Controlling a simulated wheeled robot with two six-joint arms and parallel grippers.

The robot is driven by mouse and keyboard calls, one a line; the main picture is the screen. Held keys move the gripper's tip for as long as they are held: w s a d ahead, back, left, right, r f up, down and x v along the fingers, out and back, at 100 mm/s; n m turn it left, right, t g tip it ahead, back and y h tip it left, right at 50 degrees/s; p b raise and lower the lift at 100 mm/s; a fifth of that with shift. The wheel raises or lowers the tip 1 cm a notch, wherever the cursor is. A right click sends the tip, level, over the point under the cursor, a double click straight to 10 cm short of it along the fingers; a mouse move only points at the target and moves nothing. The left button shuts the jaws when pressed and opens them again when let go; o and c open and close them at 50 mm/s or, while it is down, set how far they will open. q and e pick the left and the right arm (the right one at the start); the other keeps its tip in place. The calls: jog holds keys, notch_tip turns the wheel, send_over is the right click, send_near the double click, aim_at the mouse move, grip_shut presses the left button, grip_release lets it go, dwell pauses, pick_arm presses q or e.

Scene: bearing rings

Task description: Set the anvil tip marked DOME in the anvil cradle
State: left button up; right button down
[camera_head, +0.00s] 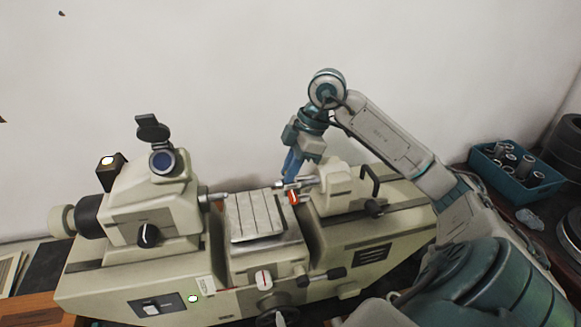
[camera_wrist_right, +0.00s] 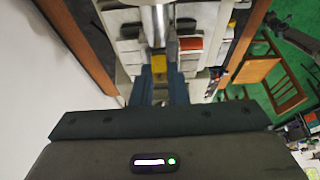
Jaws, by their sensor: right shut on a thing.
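My right gripper (camera_head: 288,178) reaches down from behind the measuring machine to the silver spindle end (camera_head: 306,181) of the right-hand block (camera_head: 340,188). In the right wrist view its dark blue fingers (camera_wrist_right: 159,90) are shut on a small piece with a yellow face (camera_wrist_right: 159,65), in line with a silver cylinder (camera_wrist_right: 155,25). The piece looks like an anvil tip; no DOME marking is legible. Whether it touches the cylinder or sits in the cradle, I cannot tell. My left gripper is not in view.
The machine's slotted table (camera_head: 254,214) is bare, with the left spindle (camera_head: 217,196) opposite. A red-orange part (camera_head: 293,197) sits just below the gripper. A teal tray (camera_head: 541,194) with several dark cylinders stands at right, near stacked black rings (camera_head: 563,145).

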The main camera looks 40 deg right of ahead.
jog(key=shift+f, duration=0.3)
dwell(0.7)
jog(key=c, duration=1.3)
grip_release()
jog(key=shift+c, duration=0.2)
notch_tip(320, 180, up, 3)
jog(key=shift+r+p, duration=0.2)
jog(key=shift+p, duration=0.9)
jog(key=shift+r, duration=2.6)
